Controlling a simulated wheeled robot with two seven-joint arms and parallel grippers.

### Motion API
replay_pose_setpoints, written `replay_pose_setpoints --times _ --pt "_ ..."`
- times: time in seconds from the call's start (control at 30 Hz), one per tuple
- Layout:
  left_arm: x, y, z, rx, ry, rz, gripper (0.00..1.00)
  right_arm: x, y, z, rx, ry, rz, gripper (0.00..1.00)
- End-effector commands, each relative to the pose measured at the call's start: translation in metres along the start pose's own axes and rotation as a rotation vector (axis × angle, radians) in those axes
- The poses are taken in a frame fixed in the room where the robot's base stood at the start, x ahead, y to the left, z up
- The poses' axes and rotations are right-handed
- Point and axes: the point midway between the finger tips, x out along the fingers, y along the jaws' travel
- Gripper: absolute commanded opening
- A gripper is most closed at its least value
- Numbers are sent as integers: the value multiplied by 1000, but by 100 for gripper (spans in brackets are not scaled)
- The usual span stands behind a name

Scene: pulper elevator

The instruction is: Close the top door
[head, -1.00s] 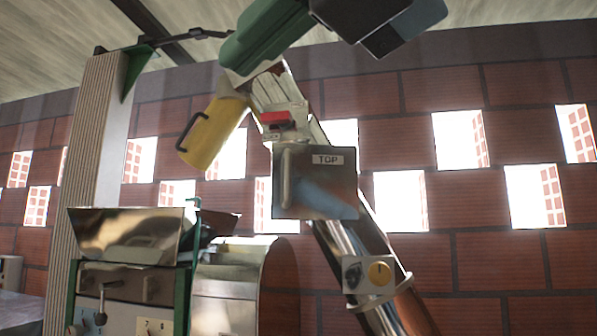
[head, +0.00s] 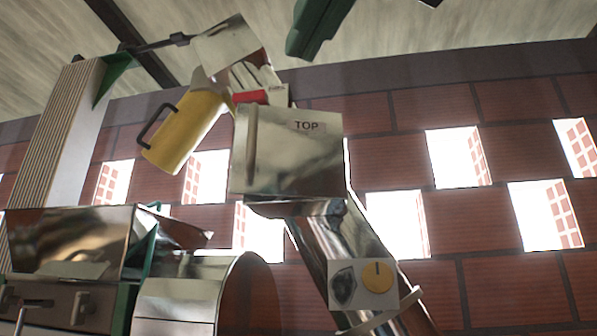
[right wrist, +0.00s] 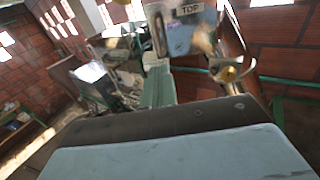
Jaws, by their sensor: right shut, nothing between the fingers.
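The top door (head: 285,150) is a shiny metal panel marked TOP, with a vertical bar handle (head: 251,146) on its left side. It is on the upper part of the slanted metal elevator tube (head: 335,240) and appears to stand out from it. The door also shows at the top of the right wrist view (right wrist: 190,35). My right gripper (head: 299,48) has green fingers, shut and empty, above the door in the head view and apart from it in the picture. Its shut fingers also show in the right wrist view (right wrist: 157,68), below the door. My left gripper is not in view.
A yellow cylinder (head: 185,130) with a dark handle hangs left of the door. A metal hopper (head: 75,240) and a rounded metal housing (head: 195,295) stand at lower left. A latticed brick wall (head: 450,220) is behind. The space right of the tube looks clear.

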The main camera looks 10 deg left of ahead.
Motion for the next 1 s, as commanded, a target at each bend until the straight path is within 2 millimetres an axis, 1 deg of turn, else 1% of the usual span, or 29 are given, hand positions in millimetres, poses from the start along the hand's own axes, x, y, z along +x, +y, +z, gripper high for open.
replay_pose_setpoints --times 0.17,0.4,0.6,0.7,0.8,1.0 --pt "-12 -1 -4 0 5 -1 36 26 0 3 0 3 1 0" --pt "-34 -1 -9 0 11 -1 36 78 0 4 -1 4 1 0" --pt "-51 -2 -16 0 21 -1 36 114 1 4 -1 3 1 0" --pt "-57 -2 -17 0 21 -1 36 125 1 4 -1 1 2 0" --pt "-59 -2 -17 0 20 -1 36 132 1 3 -1 0 2 0" --pt "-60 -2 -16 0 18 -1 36 136 1 1 -1 -1 2 0"
